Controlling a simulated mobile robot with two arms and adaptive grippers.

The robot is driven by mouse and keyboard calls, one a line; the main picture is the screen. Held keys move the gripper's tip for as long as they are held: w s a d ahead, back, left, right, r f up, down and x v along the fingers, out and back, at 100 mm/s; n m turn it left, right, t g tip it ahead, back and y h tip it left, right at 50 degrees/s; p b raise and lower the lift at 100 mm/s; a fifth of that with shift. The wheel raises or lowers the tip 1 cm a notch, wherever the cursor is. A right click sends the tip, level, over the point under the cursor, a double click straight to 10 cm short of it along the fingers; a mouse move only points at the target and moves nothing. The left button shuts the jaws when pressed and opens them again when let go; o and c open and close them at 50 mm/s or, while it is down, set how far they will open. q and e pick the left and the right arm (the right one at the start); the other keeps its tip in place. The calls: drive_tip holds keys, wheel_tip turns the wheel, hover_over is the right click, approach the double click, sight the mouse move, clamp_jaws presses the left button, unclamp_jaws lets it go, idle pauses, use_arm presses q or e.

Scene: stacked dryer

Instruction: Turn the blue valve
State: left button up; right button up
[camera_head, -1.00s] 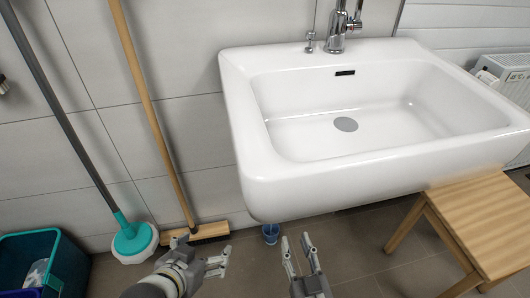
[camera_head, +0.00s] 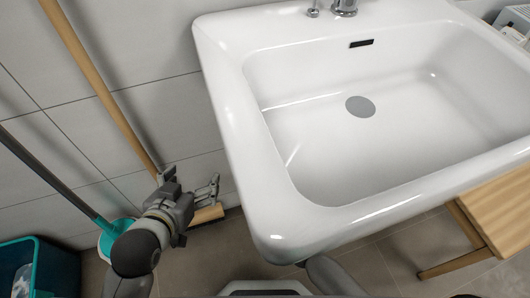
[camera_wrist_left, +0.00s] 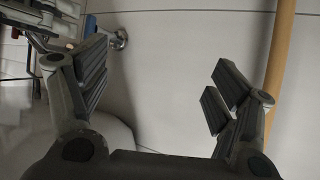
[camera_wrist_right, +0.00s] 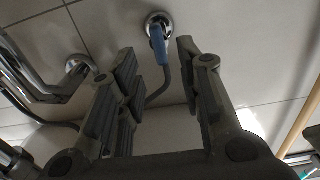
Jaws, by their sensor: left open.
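The blue valve (camera_wrist_right: 157,42) shows in the right wrist view as a blue handle on a round chrome wall fitting, with a grey hose running down beside it. My right gripper (camera_wrist_right: 160,58) is open; the handle appears between its fingertips, farther off against the wall, with no contact visible. In the head view the basin hides the valve and my right gripper. My left gripper (camera_head: 192,182) is open and empty left of the basin, in front of the broom. The left wrist view shows a chrome wall fitting (camera_wrist_left: 119,39) and a blue part (camera_wrist_left: 91,25) partly behind a finger.
The white basin (camera_head: 232,120) overhangs the area of my right arm. A chrome drain pipe (camera_wrist_right: 45,92) is left in the right wrist view. A broom handle (camera_head: 100,85), a mop (camera_head: 50,180) and a teal bin (camera_head: 62,272) stand left. A wooden stool (camera_head: 500,215) is right.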

use_arm(q)
drive_tip(key=shift+w+d+r+t+h+b, duration=0.25)
drive_tip(key=shift+w+r+t, duration=0.35)
drive_tip(key=shift+r, duration=0.35)
drive_tip(key=shift+w+d+r+t+h+b, duration=0.15)
drive_tip(key=shift+w+d+r+t, duration=0.2)
drive_tip(key=shift+w+r+t, duration=0.45)
use_arm(e)
drive_tip(key=shift+x, duration=2.55)
use_arm(q)
drive_tip(key=shift+s+r, duration=0.15)
drive_tip(key=shift+s, duration=0.05)
use_arm(e)
clamp_jaws()
